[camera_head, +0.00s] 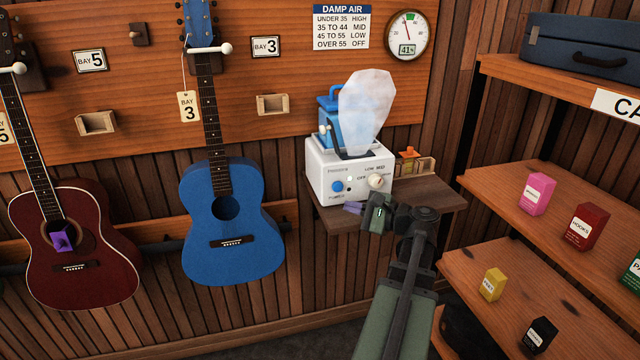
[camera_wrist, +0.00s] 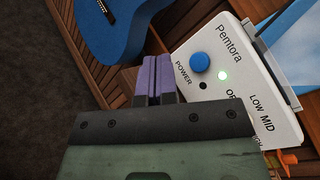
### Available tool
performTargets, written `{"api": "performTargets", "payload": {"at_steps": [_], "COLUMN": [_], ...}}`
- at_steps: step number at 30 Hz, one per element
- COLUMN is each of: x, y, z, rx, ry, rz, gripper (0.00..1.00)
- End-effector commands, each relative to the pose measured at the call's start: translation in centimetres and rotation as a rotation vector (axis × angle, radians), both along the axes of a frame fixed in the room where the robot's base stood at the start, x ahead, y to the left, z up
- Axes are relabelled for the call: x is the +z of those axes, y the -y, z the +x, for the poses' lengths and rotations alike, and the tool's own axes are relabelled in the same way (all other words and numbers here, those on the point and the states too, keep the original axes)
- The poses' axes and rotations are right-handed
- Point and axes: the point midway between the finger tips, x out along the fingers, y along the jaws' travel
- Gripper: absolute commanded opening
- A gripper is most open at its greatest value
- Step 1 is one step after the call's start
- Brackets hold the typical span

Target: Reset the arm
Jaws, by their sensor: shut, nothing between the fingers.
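My gripper (camera_head: 353,208) is at the front of the white humidifier (camera_head: 325,175), just below its front face; its purple fingers are shut together and empty. The dial (camera_head: 376,181) is at the right of the front panel, by the labels LOW and MID. Pale mist (camera_head: 366,105) rises from the humidifier's top.
The humidifier stands on a small wooden shelf (camera_head: 440,190). Shelves with small boxes (camera_head: 537,193) stand at right. A wall gauge (camera_head: 408,35) reads 41%. Open floor lies below.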

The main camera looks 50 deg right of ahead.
Motion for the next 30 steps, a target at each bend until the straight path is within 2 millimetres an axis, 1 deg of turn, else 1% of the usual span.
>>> {"api": "performTargets", "payload": {"at_steps": [4,6,8,11,12,14,15,17,18,20,21,23,24,26,27,29,30], "x": [0.0,-0.3,-1.7,-4.7,-5.7,-7.1,-7.8,-8.6,-9.0,-9.3,-9.3,-9.0,-8.6,-7.8,-7.2,-6.3,-5.7], "y": [0.0,-0.1,-0.3,-1.5,-2.7,-5.1,-7.0,-9.7,-11.5,-14.4,-16.5,-19.8,-22.1,-25.7,-28.3,-32.0,-34.4], "z": [0.0,0.0,-0.3,-1.1,-0.7,0.3,1.2,2.3,3.0,3.9,4.5,5.4,6.0,6.8,7.3,7.9,8.3], "rx": [0.001,0.01,0.027,0.088,0.148,0.265,0.354,0.489,0.58,0.722,0.82,0.972,1.074,1.219,1.305,1.407,1.459], "ry": [0.002,-0.004,-0.066,-0.223,-0.292,-0.394,-0.455,-0.53,-0.573,-0.629,-0.661,-0.699,-0.718,-0.736,-0.737,-0.725,-0.703], "rz": [-0.011,-0.069,-0.158,-0.328,-0.403,-0.521,-0.601,-0.713,-0.785,-0.895,-0.973,-1.095,-1.18,-1.307,-1.385,-1.486,-1.54], "gripper": [0.0,0.0,0.0,0.0,0.0,0.0,0.0,0.0,0.0,0.0,0.0,0.0,0.0,0.0,0.0,0.0,0.0]}}
